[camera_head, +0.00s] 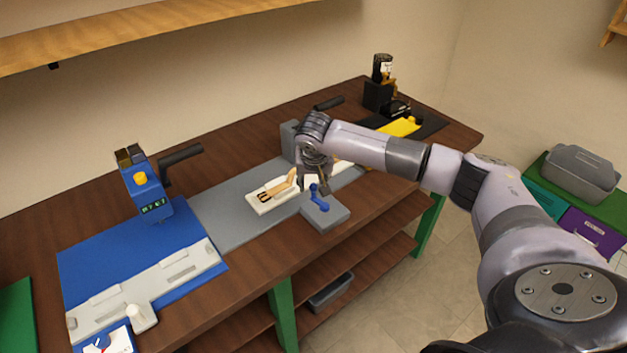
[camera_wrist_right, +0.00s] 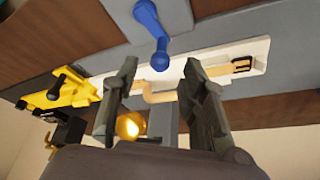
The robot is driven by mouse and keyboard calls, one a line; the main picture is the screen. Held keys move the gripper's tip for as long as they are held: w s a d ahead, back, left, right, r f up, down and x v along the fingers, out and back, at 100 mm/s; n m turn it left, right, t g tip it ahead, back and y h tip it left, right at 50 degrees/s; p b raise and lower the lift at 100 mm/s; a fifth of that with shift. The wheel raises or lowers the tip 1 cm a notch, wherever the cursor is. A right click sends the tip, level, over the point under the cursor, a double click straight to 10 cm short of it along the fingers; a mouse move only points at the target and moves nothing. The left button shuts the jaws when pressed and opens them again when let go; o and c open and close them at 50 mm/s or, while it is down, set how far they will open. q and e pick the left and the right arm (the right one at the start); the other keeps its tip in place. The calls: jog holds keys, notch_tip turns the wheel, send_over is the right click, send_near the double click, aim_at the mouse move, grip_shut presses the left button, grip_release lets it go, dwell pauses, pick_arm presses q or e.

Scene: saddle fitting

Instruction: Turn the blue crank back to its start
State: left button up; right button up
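The blue crank (camera_head: 318,197) stands on a grey block (camera_head: 328,217) at the front edge of the workbench. In the right wrist view the crank (camera_wrist_right: 153,32) shows beyond the fingertips, at the top of the picture. My right gripper (camera_head: 314,186) hangs just above and behind the crank in the head view. In the right wrist view its two fingers (camera_wrist_right: 163,75) are apart with nothing gripped between them, and the crank looks clear of them. My left gripper is in neither view.
A white fixture (camera_head: 262,203) with a tan, guitar-neck-like piece (camera_head: 283,187) lies behind the crank on a grey mat (camera_head: 220,219). A blue press (camera_head: 142,185) stands on a blue mat at the left. A yellow part (camera_head: 400,126) lies at the right.

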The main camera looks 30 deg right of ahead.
jog(key=shift+x, duration=1.4)
jog(key=shift+c, duration=0.2)
grip_shut()
